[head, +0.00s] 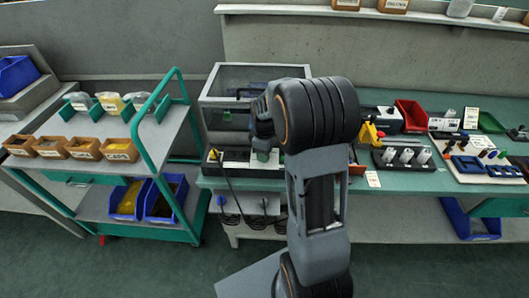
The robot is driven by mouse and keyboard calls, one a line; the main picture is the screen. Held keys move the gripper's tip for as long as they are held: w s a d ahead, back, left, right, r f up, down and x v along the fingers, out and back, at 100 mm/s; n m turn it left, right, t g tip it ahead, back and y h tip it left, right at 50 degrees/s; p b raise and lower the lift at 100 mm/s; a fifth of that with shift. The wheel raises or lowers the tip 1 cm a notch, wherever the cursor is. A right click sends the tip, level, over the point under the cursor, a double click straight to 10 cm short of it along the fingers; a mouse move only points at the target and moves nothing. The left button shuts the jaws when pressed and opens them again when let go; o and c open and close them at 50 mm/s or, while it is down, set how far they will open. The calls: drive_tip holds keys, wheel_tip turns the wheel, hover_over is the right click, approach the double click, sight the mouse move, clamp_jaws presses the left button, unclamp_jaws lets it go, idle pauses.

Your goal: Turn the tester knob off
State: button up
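My arm covers the right side of the case and panel. My gripper (263,144) is at the front of the case, above the panel, mostly hidden by my wrist; its fingers cannot be made out.
Dark cables hang below the panel in front of the bench (390,183). Right of my arm are a black holder with white cylinders (402,158), a red bin (412,115) and a board of small parts (480,160). A green-framed cart (150,135) with bins stands left.

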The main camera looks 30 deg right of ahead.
drive_tip(key=shift+o, duration=1.4)
wheel_tip(320, 180, up, 14)
drive_tip(key=shift+p, duration=0.3)
drive_tip(key=shift+f, duration=0.1)
drive_tip(key=s+a+m+t+p, duration=0.1)
drive_tip(key=s+a+m, duration=0.3)
drive_tip(key=s, duration=0.4)
drive_tip(key=s+a+m+t+p, duration=0.1)
drive_tip(key=s+a+m+t, duration=0.1)
drive_tip(key=s+a+m, duration=0.3)
drive_tip(key=shift+s+a+r+t, duration=0.3)
drive_tip(key=shift+s+a, duration=0.1)
drive_tip(key=shift+s, duration=1.25)
